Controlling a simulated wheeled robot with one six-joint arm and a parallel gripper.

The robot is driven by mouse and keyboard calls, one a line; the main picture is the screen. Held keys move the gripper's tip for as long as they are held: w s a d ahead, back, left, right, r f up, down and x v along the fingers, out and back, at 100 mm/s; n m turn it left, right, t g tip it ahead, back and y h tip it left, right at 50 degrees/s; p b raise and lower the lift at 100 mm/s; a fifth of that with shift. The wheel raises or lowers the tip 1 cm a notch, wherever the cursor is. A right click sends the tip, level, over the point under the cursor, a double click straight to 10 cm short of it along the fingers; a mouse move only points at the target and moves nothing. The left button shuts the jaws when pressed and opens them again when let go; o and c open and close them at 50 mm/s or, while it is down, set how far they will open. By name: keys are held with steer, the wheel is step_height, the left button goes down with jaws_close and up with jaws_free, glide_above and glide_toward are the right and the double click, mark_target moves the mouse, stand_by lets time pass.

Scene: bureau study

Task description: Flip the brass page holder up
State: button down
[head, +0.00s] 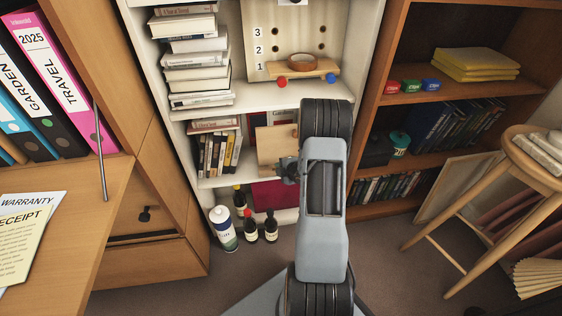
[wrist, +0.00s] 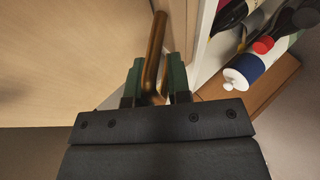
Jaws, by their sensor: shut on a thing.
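The brass page holder (wrist: 154,52) shows in the wrist view as a brass-coloured bar running up between my green fingers, beside a pale wooden panel (wrist: 70,60). My gripper (wrist: 156,80) is shut on this bar. In the head view my gripper (head: 287,170) is small and dark, at the lower part of a pale wooden board (head: 271,147) in the white bookcase. My arm hides the board's right side, and I cannot make out the brass bar there.
The white bookcase (head: 247,100) holds books and a numbered peg board (head: 291,40). Several bottles stand low down, including a white one (head: 222,230), which also shows in the wrist view (wrist: 242,75). A stool (head: 470,200) stands right, a desk leaf (head: 85,230) left.

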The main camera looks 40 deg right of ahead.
steer(key=g+p, duration=0.1)
steer(key=p, duration=0.2)
steer(key=w+r+g+p, duration=0.1)
steer(key=p, duration=0.3)
steer(key=r+g+y+p, duration=0.1)
steer(key=p, duration=0.3)
steer(key=shift+w+d+r+m, duration=0.2)
steer(key=shift+d+m, duration=0.05)
steer(key=shift+m, duration=0.15)
steer(key=g+p, duration=0.1)
steer(key=p, duration=0.1)
steer(key=g+y+p, duration=0.1)
steer(key=p, duration=0.2)
steer(key=shift+w+d+f, duration=0.1)
steer(key=shift+w+f, duration=0.05)
steer(key=shift+w, duration=0.1)
steer(key=p, duration=0.2)
steer(key=g+p, duration=0.1)
steer(key=shift+w+d+f+m+p, duration=0.15)
steer(key=shift+w+f+m+p, duration=0.05)
steer(key=shift+f+m+p, duration=0.15)
steer(key=shift+w, duration=0.1)
steer(key=shift+f, duration=0.1)
steer(key=c, duration=1.2)
jaws_free()
steer(key=shift+f, duration=0.1)
steer(key=shift+p, duration=0.35)
